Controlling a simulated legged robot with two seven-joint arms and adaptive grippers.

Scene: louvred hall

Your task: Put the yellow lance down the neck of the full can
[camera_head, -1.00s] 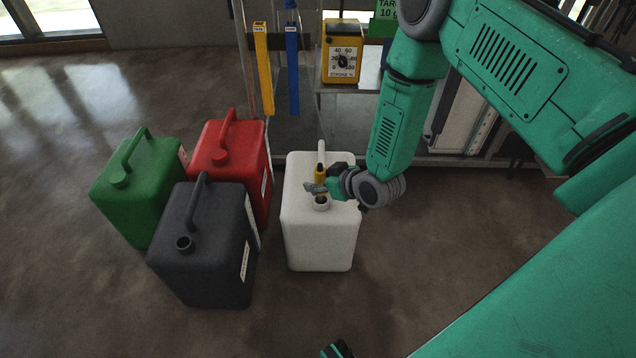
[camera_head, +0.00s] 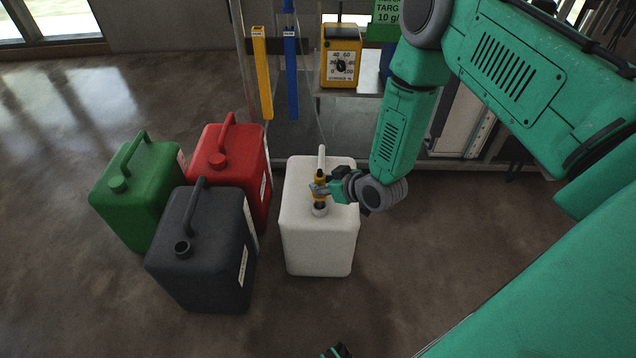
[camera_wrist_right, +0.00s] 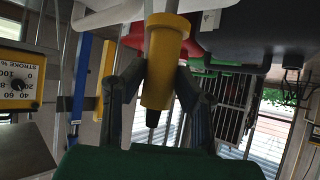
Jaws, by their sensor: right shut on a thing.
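The yellow lance (camera_head: 319,196) is upright directly over the neck (camera_head: 320,210) of the white can (camera_head: 318,245). Its lower end appears at the mouth; no shaft shows outside the can, and I cannot tell how far it is in. My right gripper (camera_head: 322,190) is shut on the lance's head. In the right wrist view the lance (camera_wrist_right: 164,60) stands between the two dark fingers of the right gripper (camera_wrist_right: 163,85), with a grey rod running out of its collar. How full the can is does not show.
A dark grey can (camera_head: 205,250), a green can (camera_head: 135,200) and a red can (camera_head: 235,160) stand left of the white can. Yellow (camera_head: 262,75) and blue (camera_head: 292,75) upright strips and a yellow dial box (camera_head: 341,57) are behind. Floor in front is clear.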

